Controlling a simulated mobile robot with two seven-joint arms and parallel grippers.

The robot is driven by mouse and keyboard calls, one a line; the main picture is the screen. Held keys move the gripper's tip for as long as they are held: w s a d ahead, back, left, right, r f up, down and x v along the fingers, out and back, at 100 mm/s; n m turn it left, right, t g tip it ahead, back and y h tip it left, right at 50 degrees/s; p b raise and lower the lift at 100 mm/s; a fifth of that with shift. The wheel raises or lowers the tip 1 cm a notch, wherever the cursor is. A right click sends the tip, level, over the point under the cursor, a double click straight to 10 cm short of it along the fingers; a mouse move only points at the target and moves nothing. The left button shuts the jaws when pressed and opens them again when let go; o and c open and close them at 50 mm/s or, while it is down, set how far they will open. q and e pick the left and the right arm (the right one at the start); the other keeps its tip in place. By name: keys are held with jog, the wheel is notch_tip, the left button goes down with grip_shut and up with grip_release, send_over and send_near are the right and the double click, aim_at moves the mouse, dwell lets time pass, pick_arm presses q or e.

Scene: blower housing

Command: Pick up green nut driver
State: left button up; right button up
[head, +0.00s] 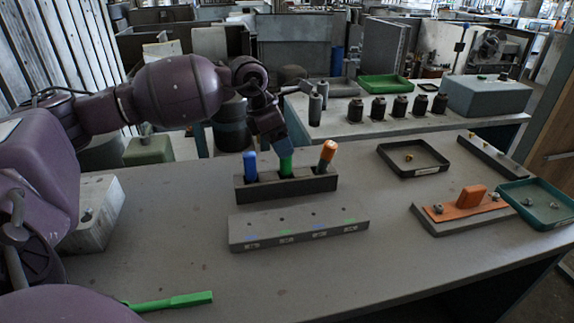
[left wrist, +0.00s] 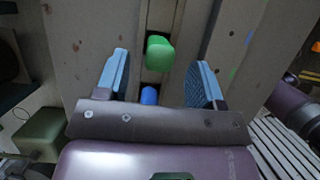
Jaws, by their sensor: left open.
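The green nut driver (head: 286,164) stands upright in a dark rack (head: 318,184), between a blue-handled driver (head: 250,166) and an orange-handled one (head: 327,154). My left gripper (head: 283,143) is above the rack at the green handle, its blue finger pads pointing down. In the left wrist view the gripper (left wrist: 162,70) is open, with the green handle (left wrist: 160,52) between the lines of its two fingers and clear of both. The blue handle (left wrist: 149,95) shows nearer the palm. The green driver's lower part is hidden in the rack. My right gripper is out of view.
A grey block (head: 300,231) with coloured labels lies in front of the rack. A green tool (head: 170,302) lies at the table's front left. A black tray (head: 414,169), an orange part (head: 471,195) and a teal tray (head: 556,222) are at the right.

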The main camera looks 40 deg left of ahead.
aim_at(286, 169)
pick_arm(q)
jog(key=x, duration=0.5)
jog(key=shift+f+b, duration=0.1)
jog(key=shift+b, duration=0.25)
jog(key=c, duration=1.1)
